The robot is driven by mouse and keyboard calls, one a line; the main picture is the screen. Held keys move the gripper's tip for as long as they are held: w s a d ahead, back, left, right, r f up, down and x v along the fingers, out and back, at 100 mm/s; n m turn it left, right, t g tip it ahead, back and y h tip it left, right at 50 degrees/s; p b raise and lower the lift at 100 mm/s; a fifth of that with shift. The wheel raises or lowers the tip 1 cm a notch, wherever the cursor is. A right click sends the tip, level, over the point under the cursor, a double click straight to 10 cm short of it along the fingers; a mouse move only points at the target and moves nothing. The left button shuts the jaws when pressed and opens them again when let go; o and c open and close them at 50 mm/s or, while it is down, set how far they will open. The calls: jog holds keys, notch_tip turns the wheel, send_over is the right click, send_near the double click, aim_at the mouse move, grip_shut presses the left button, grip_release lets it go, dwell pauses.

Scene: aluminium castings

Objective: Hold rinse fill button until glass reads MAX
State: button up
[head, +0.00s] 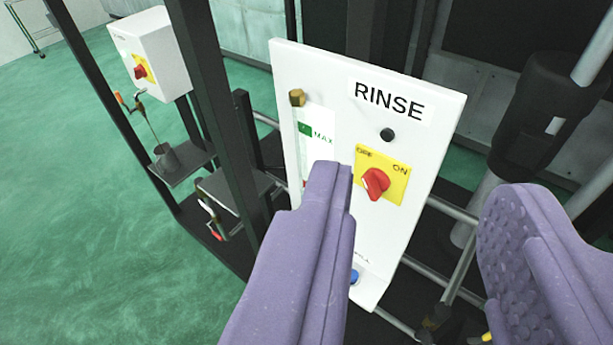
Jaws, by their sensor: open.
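The white rinse panel (440,120) stands in front of me, tilted in the picture, with a RINSE label at its top. The sight glass (317,152) is on its left side, with a green MAX mark near the top. The lower part of the glass is hidden behind my left finger, with a bit of red at its edge, so its level cannot be read. The blue fill button (354,276) is low on the panel, partly covered by the same finger. My gripper (418,205) is open and empty, its purple fingers wide apart in front of the panel.
A red rotary switch (375,184) on a yellow plate sits mid-panel, above the button. A black knob (387,134) is above it. Dark posts (215,125) stand left, pipes and a black cylinder (545,110) right. Green floor (70,200) is open at left.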

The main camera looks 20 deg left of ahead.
grip_shut()
dwell(1.6)
